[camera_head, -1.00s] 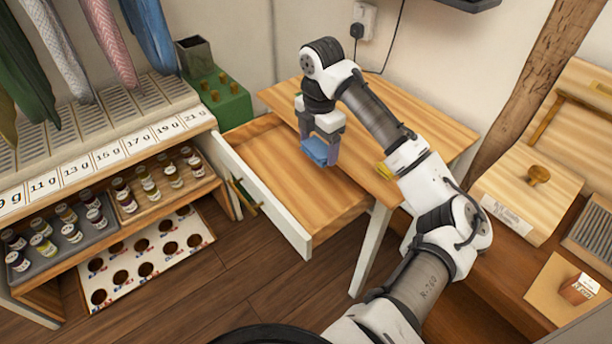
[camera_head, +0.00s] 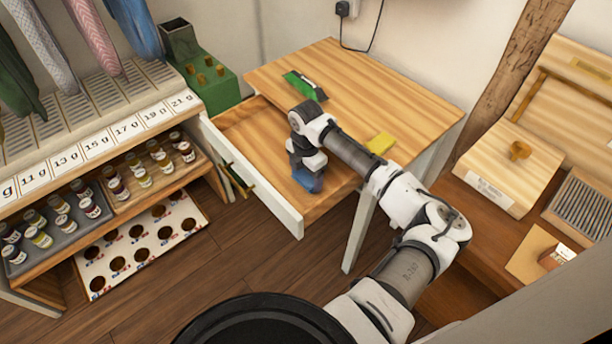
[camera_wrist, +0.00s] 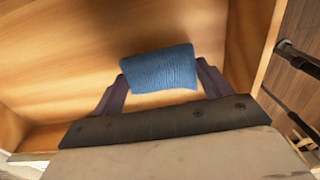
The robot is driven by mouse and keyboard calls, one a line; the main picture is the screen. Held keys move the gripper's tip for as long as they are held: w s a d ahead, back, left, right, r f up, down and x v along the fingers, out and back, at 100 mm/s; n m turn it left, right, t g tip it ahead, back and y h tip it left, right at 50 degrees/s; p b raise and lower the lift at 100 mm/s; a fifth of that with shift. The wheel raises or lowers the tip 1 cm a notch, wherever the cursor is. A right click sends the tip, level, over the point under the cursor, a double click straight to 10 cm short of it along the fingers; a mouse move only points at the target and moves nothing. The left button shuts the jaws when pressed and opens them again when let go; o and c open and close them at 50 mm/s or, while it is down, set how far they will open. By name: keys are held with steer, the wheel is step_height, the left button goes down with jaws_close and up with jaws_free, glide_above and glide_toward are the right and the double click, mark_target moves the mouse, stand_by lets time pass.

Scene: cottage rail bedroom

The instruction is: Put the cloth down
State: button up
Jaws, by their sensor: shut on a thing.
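The blue cloth (camera_head: 307,181) is small, folded and ribbed. It is between the two fingers of my gripper (camera_head: 306,176), which is shut on it inside the open drawer (camera_head: 250,195). In the wrist view the cloth (camera_wrist: 160,69) spans the gap between the fingertips of my gripper (camera_wrist: 160,85), with the drawer's wooden floor (camera_wrist: 70,60) beyond it. The cloth is low in the drawer; I cannot tell whether it touches the floor. My gripper hides part of it in the head view.
The drawer extends from a wooden table (camera_head: 350,85) bearing a green item (camera_head: 305,85) and a yellow block (camera_head: 380,143). A shelf with jars (camera_head: 140,175) stands left of the drawer. The drawer floor left of my gripper is bare.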

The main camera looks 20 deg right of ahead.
mark_target(306, 174)
steer(key=shift+f, duration=1)
steer(key=o, duration=1)
steer(key=shift+f, duration=0.15)
step_height(306, 174, up, 12)
steer(key=shift+r+b, duration=0.2)
steer(key=shift+b, duration=0.9)
